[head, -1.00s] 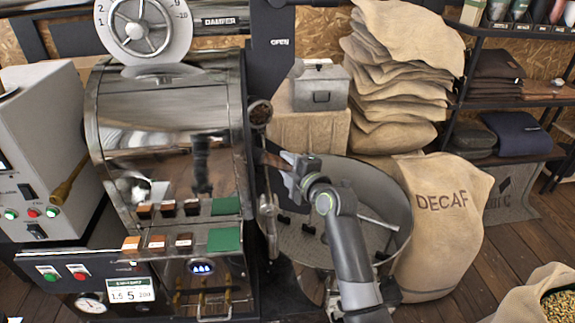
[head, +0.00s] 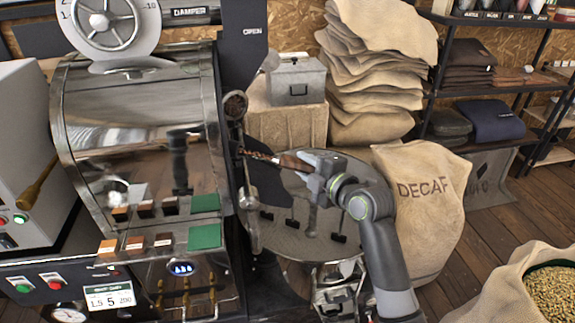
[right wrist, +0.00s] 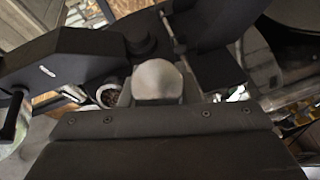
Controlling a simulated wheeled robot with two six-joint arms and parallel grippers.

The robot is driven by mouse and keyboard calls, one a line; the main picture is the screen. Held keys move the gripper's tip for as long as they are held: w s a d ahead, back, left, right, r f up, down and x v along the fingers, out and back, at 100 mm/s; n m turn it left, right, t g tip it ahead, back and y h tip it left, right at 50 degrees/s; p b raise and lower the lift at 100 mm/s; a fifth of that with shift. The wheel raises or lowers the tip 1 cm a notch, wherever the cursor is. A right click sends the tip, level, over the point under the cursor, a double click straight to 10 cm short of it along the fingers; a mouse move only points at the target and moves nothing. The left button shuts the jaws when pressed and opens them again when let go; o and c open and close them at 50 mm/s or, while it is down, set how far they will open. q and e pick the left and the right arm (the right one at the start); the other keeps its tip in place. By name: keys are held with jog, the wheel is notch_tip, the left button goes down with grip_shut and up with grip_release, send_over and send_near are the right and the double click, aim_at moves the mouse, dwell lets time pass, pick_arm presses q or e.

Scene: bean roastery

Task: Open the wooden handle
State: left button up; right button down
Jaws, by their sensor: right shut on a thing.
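The wooden handle (head: 296,163) is a short brown grip to the right of the roaster's front. A narrow rod or scoop (head: 262,155) with brown bean-like bits runs from it left to the roaster face. My right gripper (head: 309,172) is shut on the handle from the right, and its jaws hide part of it. The roaster (head: 140,110) is a shiny metal drum housing with a round bean window (head: 235,104) above the scoop. In the right wrist view the window (right wrist: 110,95) shows, but I cannot make out the handle. My left gripper is out of view.
The round cooling tray (head: 290,238) lies below my right arm. A DECAF sack (head: 425,205) stands right of the tray, and a bean sack (head: 490,300) is at lower right.

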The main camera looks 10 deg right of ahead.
jog(key=shift+d, duration=0.15)
jog(key=c, duration=1.1)
grip_release()
jog(key=shift+s, duration=0.1)
jog(key=shift+b+v, duration=1.35)
jog(key=shift+v, duration=7.3)
